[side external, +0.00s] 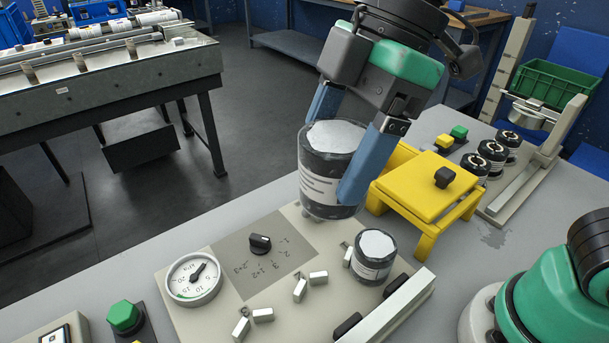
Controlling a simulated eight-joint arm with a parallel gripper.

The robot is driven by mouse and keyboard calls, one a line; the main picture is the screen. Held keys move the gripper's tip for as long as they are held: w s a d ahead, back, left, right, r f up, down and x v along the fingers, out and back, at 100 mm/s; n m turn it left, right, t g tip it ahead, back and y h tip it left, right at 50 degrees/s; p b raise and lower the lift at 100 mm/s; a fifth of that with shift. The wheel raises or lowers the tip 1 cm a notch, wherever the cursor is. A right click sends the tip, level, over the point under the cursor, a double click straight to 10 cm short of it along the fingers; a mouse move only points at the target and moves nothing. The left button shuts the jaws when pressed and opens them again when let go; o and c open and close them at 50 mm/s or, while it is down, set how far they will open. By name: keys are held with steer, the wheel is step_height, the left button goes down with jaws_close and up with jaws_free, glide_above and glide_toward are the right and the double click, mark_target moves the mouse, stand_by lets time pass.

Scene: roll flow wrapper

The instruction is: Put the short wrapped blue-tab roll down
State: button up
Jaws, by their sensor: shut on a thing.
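My gripper (328,158), with two blue fingers, is shut on a dark roll (318,184) with a white top and a pale printed label. The roll is upright or slightly tilted, with clear film showing at its lower edge. It hangs above or at the back edge of the beige control panel (215,315); I cannot tell whether its base touches anything. The right finger covers part of its side. I see no blue tab on it. A smaller dark roll (373,262) with a white top stands on the panel, in front and to the right.
The panel carries a dial gauge (194,279), a black knob (260,244) and several small metal toggles. A yellow stand (425,188) is close right of the held roll. Several black rolls (492,153) stand farther right. A green crate (556,92) is behind. A conveyor (110,75) is at left.

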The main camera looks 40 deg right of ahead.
steer(key=shift+w, duration=0.1)
steer(key=w+d+f+n+g+h, duration=0.1)
steer(key=w+d+n+g+h, duration=0.15)
steer(key=w+d+n, duration=0.75)
steer(key=w+d+f+n+g+h, duration=0.15)
steer(key=d+n+h, duration=0.25)
steer(key=d+n, duration=1.2)
steer(key=shift+n+g, duration=0.4)
steer(key=shift+n, duration=0.3)
steer(key=f, duration=1.2)
steer(key=a+f, duration=0.1)
steer(key=f, duration=0.6)
steer(key=shift+w+f, duration=0.1)
steer(key=shift+w, duration=0.3)
steer(key=o, duration=1.3)
steer(key=shift+f, duration=0.1)
steer(key=shift+o, duration=0.2)
